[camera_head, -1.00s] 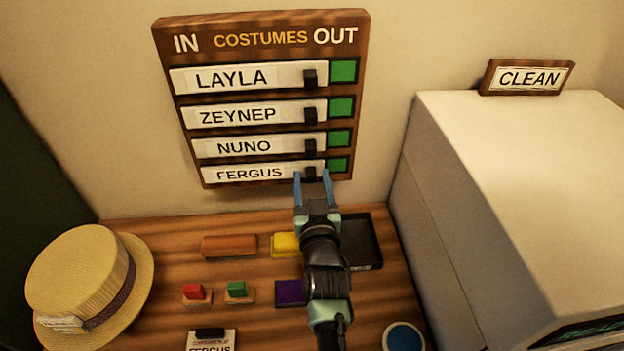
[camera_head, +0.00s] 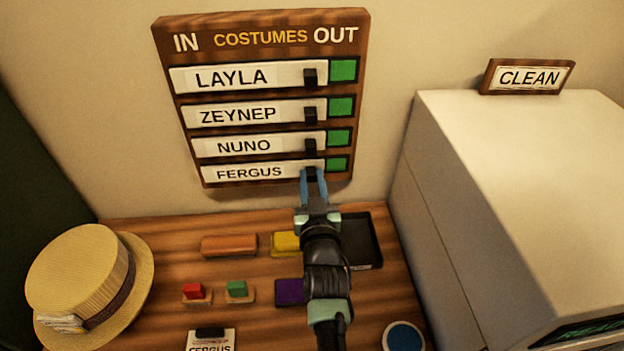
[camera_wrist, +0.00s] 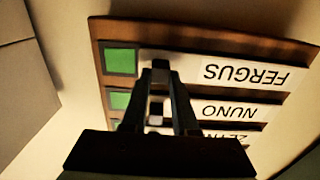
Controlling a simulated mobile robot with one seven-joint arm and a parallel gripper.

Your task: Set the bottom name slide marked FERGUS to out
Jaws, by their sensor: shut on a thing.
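The COSTUMES board (camera_head: 260,19) hangs on the wall, with IN at the left and OUT at the right. The bottom name slide marked FERGUS (camera_head: 250,172) is a white strip with a dark knob near its right end. Green (camera_head: 337,164) shows at the right end of its row. My gripper (camera_head: 313,173) is at the bottom row, its blue fingers shut on the FERGUS knob, which they mostly hide. In the wrist view the FERGUS slide (camera_wrist: 245,74) appears upside down, with green (camera_wrist: 120,60) at its left end.
The LAYLA (camera_head: 232,78), ZEYNEP (camera_head: 240,115) and NUNO (camera_head: 245,147) slides sit above, each with green at right. A straw hat (camera_head: 80,270), colored blocks and a black tray (camera_head: 362,240) are on the table below. A large pale box (camera_head: 500,170) stands at right.

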